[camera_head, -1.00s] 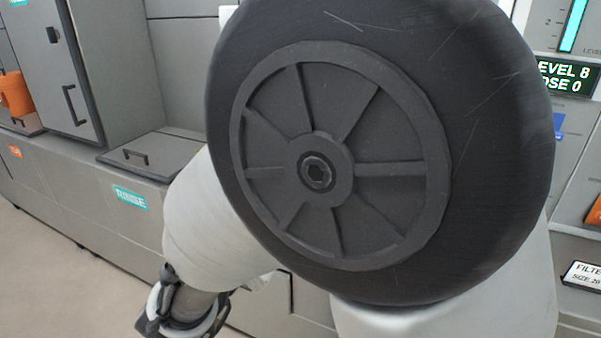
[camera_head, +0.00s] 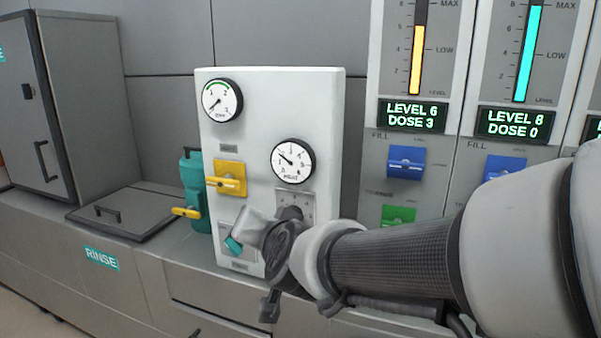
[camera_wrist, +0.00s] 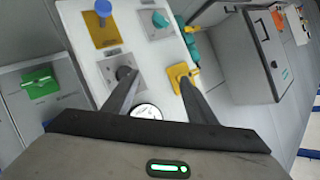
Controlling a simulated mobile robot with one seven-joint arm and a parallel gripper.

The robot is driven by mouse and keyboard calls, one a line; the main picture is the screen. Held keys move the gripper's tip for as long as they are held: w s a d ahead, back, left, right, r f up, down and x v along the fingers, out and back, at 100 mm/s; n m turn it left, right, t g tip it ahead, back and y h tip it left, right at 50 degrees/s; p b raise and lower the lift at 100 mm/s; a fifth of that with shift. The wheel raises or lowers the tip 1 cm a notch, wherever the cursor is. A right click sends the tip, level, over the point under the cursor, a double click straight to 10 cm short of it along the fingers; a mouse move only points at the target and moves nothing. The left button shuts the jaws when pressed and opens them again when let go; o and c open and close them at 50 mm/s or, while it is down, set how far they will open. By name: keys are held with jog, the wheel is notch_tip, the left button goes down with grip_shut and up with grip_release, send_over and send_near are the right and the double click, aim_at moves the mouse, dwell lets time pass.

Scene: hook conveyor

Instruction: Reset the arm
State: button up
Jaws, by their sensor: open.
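My arm reaches in from the right in the head view, and its wrist end is in front of the lower part of a white gauge panel (camera_head: 265,110). In the wrist view my gripper (camera_wrist: 158,85) is open, with its two dark fingers apart and nothing between them but the panel behind. The left fingertip overlaps a dark knob (camera_wrist: 124,72) on a grey plate and the right one overlaps a yellow handle (camera_wrist: 178,74); I cannot tell whether either touches. The wrist hides part of the panel's lower right in the head view.
Dosing columns with a blue switch (camera_head: 405,162) and green switch (camera_head: 398,215) stand at right. A grey cabinet (camera_head: 85,110) and a lidded counter (camera_head: 125,214) are at left.

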jog(key=s+d+f+n+g+h, duration=0.1)
jog(key=s+d+f+g+h, duration=0.15)
jog(key=s+d, duration=0.7)
jog(key=s+d+f+n+g+h, duration=0.2)
jog(key=s+d+f+g, duration=0.15)
jog(key=s+d, duration=0.65)
notch_tip(320, 180, up, 22)
jog(key=d+g+p, duration=0.1)
jog(key=p, duration=2.1)
jog(key=shift+d+r, duration=0.2)
